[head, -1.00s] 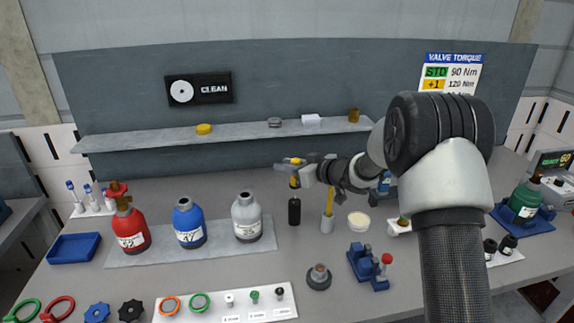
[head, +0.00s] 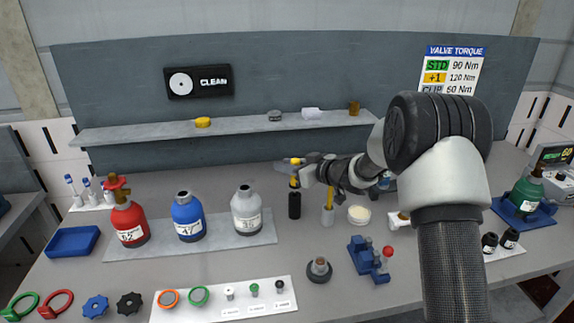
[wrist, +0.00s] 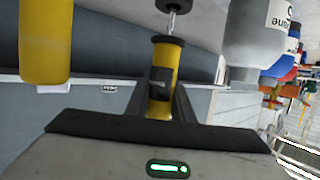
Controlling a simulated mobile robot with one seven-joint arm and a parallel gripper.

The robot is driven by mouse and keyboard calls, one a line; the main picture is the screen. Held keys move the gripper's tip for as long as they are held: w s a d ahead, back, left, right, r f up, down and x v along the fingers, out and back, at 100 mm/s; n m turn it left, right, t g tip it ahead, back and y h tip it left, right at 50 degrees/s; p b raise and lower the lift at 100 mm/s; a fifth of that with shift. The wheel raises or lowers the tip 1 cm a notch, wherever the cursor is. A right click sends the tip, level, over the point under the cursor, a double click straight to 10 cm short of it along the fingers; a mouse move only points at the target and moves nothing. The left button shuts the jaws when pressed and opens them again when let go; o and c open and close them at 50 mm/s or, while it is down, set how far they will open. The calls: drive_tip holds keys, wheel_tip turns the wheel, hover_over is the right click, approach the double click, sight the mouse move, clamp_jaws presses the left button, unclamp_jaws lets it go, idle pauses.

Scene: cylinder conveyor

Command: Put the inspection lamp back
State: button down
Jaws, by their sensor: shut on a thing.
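My gripper (head: 293,173) is shut on a slim yellow tool with a black collar, which looks like the inspection lamp (head: 294,182). In the wrist view the lamp (wrist: 161,85) sits between the jaws, and a thin shiny shaft runs from its collar to a black cylinder (wrist: 174,5). In the head view the black cylinder (head: 294,206) stands upright on the bench, directly below the yellow part. How far the shaft reaches into it cannot be told. A second yellow-handled tool (head: 328,198) stands in a grey holder (head: 327,218) just right.
Grey (head: 247,214), blue (head: 187,220) and red (head: 129,226) bottles stand on a slab to the left. A pale round dish (head: 359,215) and a blue fixture (head: 367,260) are to the right. A shelf (head: 240,129) runs behind. Bench is free in front of the black cylinder.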

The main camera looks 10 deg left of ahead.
drive_tip(key=shift+f+b, duration=0.75)
drive_tip(key=shift+f, duration=0.7)
drive_tip(key=shift+r, duration=0.15)
wheel_tip(320, 180, up, 8)
drive_tip(key=p, duration=0.7)
idle(0.8)
wheel_tip(320, 180, down, 8)
drive_tip(key=b, duration=0.4)
drive_tip(key=shift+f+b, duration=0.2)
drive_tip(key=shift+b, duration=0.2)
idle(2.7)
drive_tip(key=shift+r+p, duration=0.3)
